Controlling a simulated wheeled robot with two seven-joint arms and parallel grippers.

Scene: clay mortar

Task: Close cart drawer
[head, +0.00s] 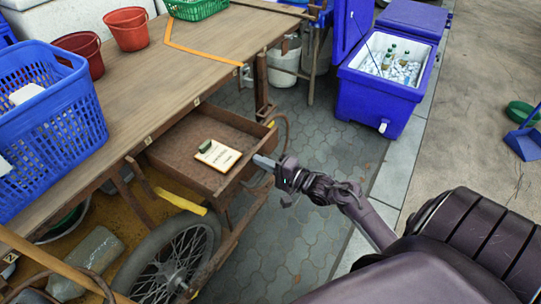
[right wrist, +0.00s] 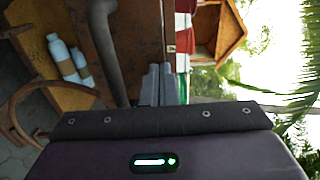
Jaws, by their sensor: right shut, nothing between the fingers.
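The wooden cart drawer (head: 178,151) is pulled out from under the cart's tabletop (head: 150,82). A cream notebook (head: 217,155) and a small green item (head: 205,146) lie in it. My right gripper (head: 262,161) is shut and empty, with its fingertips at the outer front side of the drawer. I cannot tell whether they touch the front board. In the right wrist view the shut fingers (right wrist: 160,85) point away from the camera, beside a dark grey bar. The drawer cannot be clearly made out there. My left gripper is not in view.
A blue basket (head: 45,125) and red buckets (head: 127,28) stand on or by the cart. A spoked wheel (head: 178,262) is below the drawer. An open blue cooler (head: 378,95) with bottles stands at the back right. The paving (head: 340,150) right of the drawer is clear.

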